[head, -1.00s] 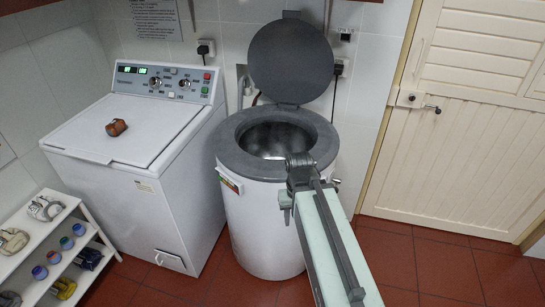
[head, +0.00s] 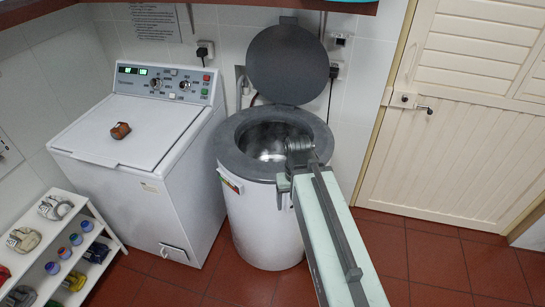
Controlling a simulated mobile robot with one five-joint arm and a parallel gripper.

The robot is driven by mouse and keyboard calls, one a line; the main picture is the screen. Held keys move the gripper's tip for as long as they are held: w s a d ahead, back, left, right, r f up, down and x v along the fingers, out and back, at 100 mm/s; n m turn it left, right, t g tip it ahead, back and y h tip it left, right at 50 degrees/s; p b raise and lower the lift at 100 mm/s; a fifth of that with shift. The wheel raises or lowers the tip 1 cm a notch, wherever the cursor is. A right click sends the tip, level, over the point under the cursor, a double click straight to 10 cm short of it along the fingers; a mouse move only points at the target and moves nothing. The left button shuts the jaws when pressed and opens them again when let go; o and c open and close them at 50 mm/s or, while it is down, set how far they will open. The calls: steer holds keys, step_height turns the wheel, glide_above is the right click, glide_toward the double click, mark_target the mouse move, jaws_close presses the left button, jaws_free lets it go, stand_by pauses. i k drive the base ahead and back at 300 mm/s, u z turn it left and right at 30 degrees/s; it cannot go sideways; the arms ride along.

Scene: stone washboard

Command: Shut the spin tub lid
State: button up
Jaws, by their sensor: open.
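The spin tub (head: 258,222) is a white cylinder with a dark grey rim, standing right of the washing machine. Its round dark grey lid (head: 288,64) stands open, upright at the back of the rim against the wall. The metal drum opening (head: 262,141) is uncovered. My arm reaches in from the bottom right. My gripper (head: 299,146) is over the front right part of the tub rim, below and in front of the lid and apart from it. It looks empty; its fingertips are hard to make out.
A white washing machine (head: 135,205) with a brown object (head: 120,130) on top stands left of the tub. A white shelf (head: 98,236) with jars and other items is at lower left. A cream door (head: 450,150) is at right. Red tiled floor (head: 425,260) is clear at right.

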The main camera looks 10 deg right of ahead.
mark_target(286, 64)
steer(key=z, duration=0.05)
steer(key=i, duration=1)
steer(key=u, duration=0.05)
